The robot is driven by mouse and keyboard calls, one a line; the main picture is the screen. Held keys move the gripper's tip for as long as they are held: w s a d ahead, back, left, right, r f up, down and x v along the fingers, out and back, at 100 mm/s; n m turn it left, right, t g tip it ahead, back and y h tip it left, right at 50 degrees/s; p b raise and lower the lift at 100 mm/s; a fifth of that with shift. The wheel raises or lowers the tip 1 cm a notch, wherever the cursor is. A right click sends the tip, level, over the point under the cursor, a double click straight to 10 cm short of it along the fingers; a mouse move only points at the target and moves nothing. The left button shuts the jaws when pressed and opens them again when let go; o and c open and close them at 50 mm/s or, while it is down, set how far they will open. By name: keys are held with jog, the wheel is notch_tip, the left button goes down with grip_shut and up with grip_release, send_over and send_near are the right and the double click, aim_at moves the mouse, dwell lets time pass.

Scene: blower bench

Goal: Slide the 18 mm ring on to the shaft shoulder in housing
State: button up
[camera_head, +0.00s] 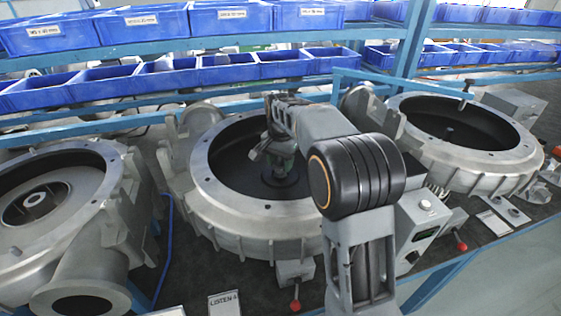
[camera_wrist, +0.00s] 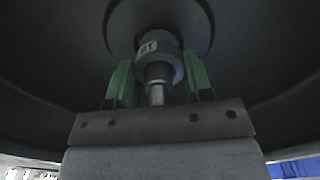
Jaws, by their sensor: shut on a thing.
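In the head view my gripper (camera_head: 281,158) reaches down into the middle housing (camera_head: 225,211), a round grey casting with a dark interior. In the wrist view its two green fingers (camera_wrist: 160,76) stand on either side of the shaft. They are shut on a grey ring (camera_wrist: 149,46) with a small pale label, its number too blurred to read surely. The ring appears to be around the shaft (camera_wrist: 156,94), whose narrower end points toward the wrist camera. The shoulder and the ring's seating are hard to make out. A round dark hub (camera_wrist: 197,22) lies behind the ring.
A left housing (camera_head: 84,153) and a right housing (camera_head: 486,157) flank the middle one. Blue bins (camera_head: 140,24) line the shelves behind. A grey control box (camera_head: 424,217) and a red-knobbed lever (camera_head: 295,305) stand at the bench front. The housing wall surrounds my gripper.

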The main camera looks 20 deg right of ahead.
jog(key=shift+f, duration=0.35)
jog(key=shift+d+r+p, duration=0.1)
jog(key=shift+r+p, duration=0.35)
jog(key=shift+p, duration=0.15)
dwell(2.3)
jog(key=o, duration=1.1)
notch_tip(320, 180, up, 14)
jog(key=shift+f, duration=0.1)
jog(key=shift+s, duration=0.1)
